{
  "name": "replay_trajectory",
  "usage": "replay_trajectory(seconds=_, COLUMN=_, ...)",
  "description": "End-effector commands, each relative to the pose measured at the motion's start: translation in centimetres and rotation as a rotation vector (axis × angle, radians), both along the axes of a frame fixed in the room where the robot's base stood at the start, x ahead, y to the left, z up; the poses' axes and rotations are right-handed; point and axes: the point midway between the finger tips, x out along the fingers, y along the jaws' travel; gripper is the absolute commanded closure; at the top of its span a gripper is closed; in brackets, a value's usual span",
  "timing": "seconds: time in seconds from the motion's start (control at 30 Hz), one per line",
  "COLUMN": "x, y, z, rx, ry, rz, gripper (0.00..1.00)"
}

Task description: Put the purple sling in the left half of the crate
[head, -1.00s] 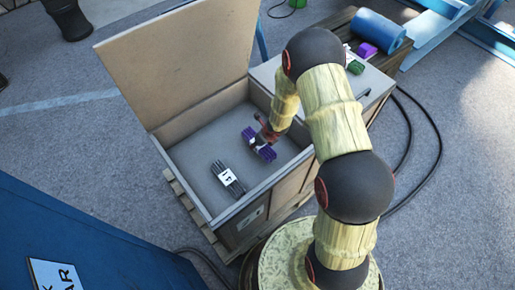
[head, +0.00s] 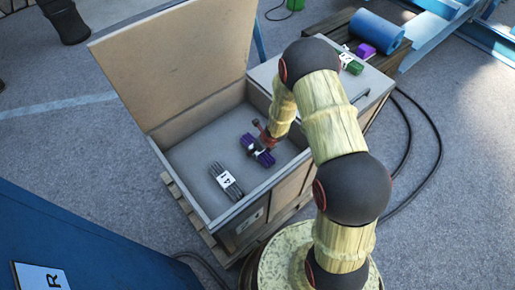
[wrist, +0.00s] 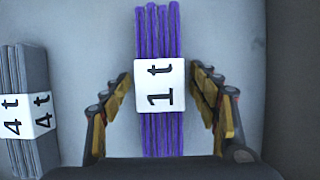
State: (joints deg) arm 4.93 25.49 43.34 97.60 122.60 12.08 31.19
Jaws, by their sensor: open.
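The purple sling (head: 266,158) is a bundle with a white "1 t" label, which shows in the wrist view (wrist: 160,85). It lies inside the open part of the crate (head: 160,158), toward its right side in the head view. My gripper (head: 264,141) is over the sling. In the wrist view my gripper (wrist: 161,80) is open, one finger on each side of the sling with gaps at both sides. The sling's near end is hidden behind the gripper body.
A grey sling (head: 222,174) labelled "4 t" lies left of the purple one. The lid (head: 175,70) stands raised at the back. A flat grey top (head: 365,88) adjoins the opening on the right, with a green bundle (head: 354,67) on it. A blue roll (head: 376,30) lies beyond.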

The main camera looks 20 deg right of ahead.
Motion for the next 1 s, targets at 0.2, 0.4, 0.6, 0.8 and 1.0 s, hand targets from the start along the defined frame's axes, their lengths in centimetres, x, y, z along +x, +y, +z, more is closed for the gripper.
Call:
replay_trajectory(seconds=0.2, x=0.0, y=0.0, z=0.0, rx=0.000, ry=0.000, rz=0.000, gripper=0.38)
replay_trajectory(seconds=0.4, x=-0.2, y=-0.1, z=1.0, rx=0.000, ry=-0.001, rz=0.000, gripper=0.38)
replay_trajectory(seconds=0.6, x=-1.5, y=-0.7, z=4.8, rx=-0.001, ry=-0.002, rz=-0.002, gripper=0.38)
replay_trajectory(seconds=0.8, x=-2.9, y=-1.3, z=8.5, rx=0.000, ry=-0.001, rz=0.000, gripper=0.38)
replay_trajectory(seconds=1.0, x=-3.9, y=-1.7, z=10.8, rx=0.000, ry=0.000, rz=0.000, gripper=0.38)
